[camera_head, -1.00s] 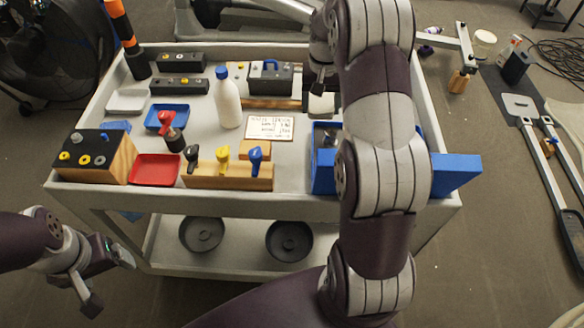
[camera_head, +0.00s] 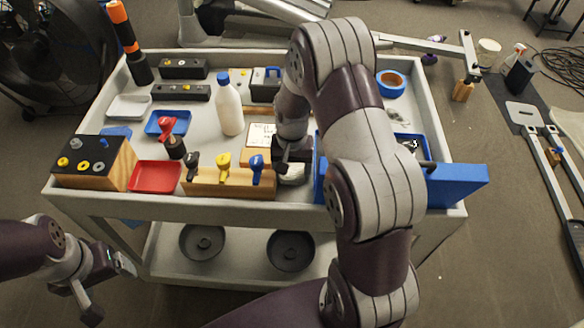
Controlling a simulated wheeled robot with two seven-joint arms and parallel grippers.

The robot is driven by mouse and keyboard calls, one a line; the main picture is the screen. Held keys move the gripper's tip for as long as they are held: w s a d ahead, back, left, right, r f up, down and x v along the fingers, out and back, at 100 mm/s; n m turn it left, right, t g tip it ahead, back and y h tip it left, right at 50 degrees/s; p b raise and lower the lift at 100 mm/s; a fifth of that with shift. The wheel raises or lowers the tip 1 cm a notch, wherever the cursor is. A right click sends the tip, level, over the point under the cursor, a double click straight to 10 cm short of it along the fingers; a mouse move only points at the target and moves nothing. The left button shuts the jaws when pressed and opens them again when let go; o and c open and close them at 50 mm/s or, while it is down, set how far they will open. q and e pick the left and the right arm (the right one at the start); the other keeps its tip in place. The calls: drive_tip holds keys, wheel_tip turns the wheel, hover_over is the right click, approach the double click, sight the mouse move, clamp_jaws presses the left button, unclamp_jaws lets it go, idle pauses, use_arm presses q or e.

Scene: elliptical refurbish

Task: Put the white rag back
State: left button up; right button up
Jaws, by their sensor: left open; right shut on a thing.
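The white rag (camera_head: 292,177) shows as a small pale patch just under my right gripper (camera_head: 293,168). My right gripper is shut on it, near the front of the cart top, between the wooden tool block and the blue bin. Most of the rag is hidden by the gripper, and I cannot tell whether it touches the cart surface. My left gripper (camera_head: 112,288) is open and empty, low at the left, in front of the cart and apart from it.
The wooden block (camera_head: 205,184) with coloured-handled tools is close left of the rag. A blue bin (camera_head: 455,187) is to the right, partly behind my arm. A white bottle (camera_head: 230,108), red tray (camera_head: 155,177) and blue tape roll (camera_head: 391,84) also stand on the cart (camera_head: 350,216).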

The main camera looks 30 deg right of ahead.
sight(292, 170)
drive_tip(key=shift+f, duration=0.1)
drive_tip(key=o, duration=0.7)
drive_tip(key=r, duration=1.2)
drive_tip(key=shift+w+d+r+p, duration=0.15)
drive_tip(key=shift+w+p, duration=0.05)
drive_tip(key=shift+p, duration=0.15)
